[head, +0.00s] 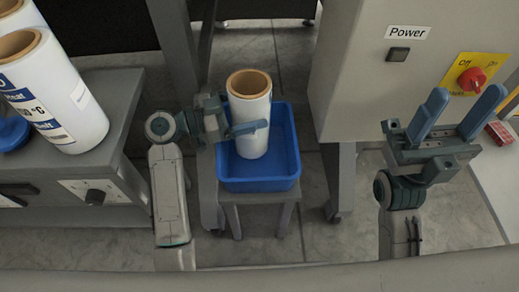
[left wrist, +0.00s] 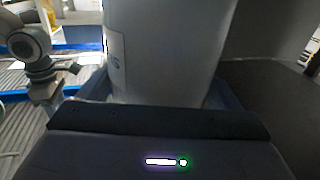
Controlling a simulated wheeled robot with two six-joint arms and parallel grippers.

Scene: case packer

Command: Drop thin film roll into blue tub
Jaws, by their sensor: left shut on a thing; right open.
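A white thin film roll (head: 251,112) with a brown cardboard core stands roughly upright over the blue tub (head: 258,183), its lower part within the tub's outline. Whether its bottom touches the tub floor I cannot tell. My left gripper (head: 248,129) is shut on the roll from the left, with one finger across its front. The roll (left wrist: 165,50) fills the middle of the left wrist view, with the dark gripper body below it. My right gripper (head: 456,112) is open and empty at the right, fingers pointing up.
The tub stands on a small grey stool (head: 258,208). More film rolls (head: 58,95) stand on a grey bench (head: 125,100) at the left. A grey cabinet with a power label (head: 408,33) and a red switch (head: 471,80) is at the right. A red box (head: 500,132) lies on a light surface.

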